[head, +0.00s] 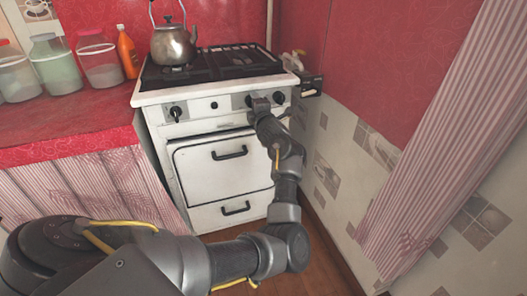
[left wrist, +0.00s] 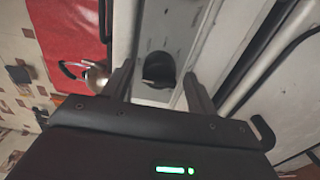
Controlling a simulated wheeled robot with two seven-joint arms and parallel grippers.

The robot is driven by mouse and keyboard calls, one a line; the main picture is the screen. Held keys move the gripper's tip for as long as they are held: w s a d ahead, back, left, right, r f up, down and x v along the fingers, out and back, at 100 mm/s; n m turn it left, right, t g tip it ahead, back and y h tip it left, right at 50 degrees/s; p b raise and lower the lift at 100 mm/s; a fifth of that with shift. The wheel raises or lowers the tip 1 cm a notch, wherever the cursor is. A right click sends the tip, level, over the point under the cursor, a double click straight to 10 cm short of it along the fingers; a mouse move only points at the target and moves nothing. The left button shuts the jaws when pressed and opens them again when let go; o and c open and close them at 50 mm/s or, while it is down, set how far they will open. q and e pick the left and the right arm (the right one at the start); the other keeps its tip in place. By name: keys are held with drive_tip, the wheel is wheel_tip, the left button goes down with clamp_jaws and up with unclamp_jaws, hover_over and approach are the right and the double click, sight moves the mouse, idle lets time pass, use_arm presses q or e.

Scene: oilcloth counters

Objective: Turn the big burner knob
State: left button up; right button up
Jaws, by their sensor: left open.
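The white stove (head: 225,165) stands against the red wall, with dark knobs along its front panel. A left knob (head: 176,113) and a far-right knob (head: 279,97) show in the head view. My left gripper (head: 262,103) is at the right part of the panel and hides some of it. In the left wrist view, the open left gripper (left wrist: 158,74) has one finger on each side of a dark round knob (left wrist: 158,66). Whether the fingers touch it I cannot tell. No label shows which burner it serves. My right gripper is out of view.
A metal kettle (head: 173,45) stands on the left of the black hob (head: 225,63). Oven and drawer handles (head: 229,152) stick out below the panel. An orange bottle (head: 127,52) and jars stand on the red counter (head: 70,125) at left. A tiled wall is close at right.

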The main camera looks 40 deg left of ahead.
use_arm(q)
drive_tip(key=s+d+m+p, duration=0.6)
drive_tip(key=d+m+p, duration=0.35)
drive_tip(key=m, duration=0.85)
drive_tip(key=s+d+f+m+h+p, duration=0.2)
drive_tip(key=f+m+h, duration=0.1)
drive_tip(key=f, duration=0.6)
drive_tip(key=s+d+f+m+h+p, duration=0.2)
drive_tip(key=d+f+m+p, duration=0.1)
drive_tip(key=f, duration=0.6)
drive_tip(key=s+d+f+m+h+p, duration=0.2)
drive_tip(key=s+f+m+h, duration=0.1)
drive_tip(key=f, duration=0.6)
drive_tip(key=shift+d+f+m+t+h+p, duration=0.3)
drive_tip(key=shift+d+f+m+p, duration=0.05)
drive_tip(key=shift+m, duration=0.35)
